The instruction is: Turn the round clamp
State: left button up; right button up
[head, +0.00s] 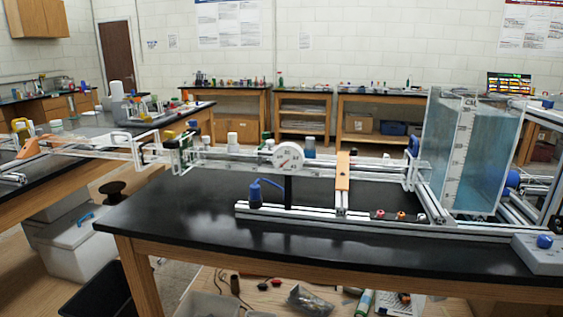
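I see no part clearly labelled as the round clamp and cannot tell which round part it is. An aluminium extrusion frame (330,222) lies on the black bench. A round white dial gauge (288,157) with a red needle sits above it on a dark post. A blue round part (413,146) is at the left of the clear water tank (472,150). Another blue round part (513,179) is at the tank's right. A blue knob (545,241) sits on a grey-white box at the front right. Neither of my grippers is in view.
The black bench top (190,222) is bare at its front left. A blue cylinder (255,193) stands at the rail's left end. An orange upright (342,171) crosses the clear channel. White bins (75,245) and loose items lie on the floor.

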aim_at(192, 123)
jog(key=z, duration=0.25)
jog(key=j+z, duration=0.85)
jog(key=j, duration=0.35)
jog(key=k+j+z, duration=0.1)
jog(key=j, duration=0.35)
jog(key=j+z, duration=0.15)
jog(key=j, duration=0.35)
jog(key=k, duration=0.05)
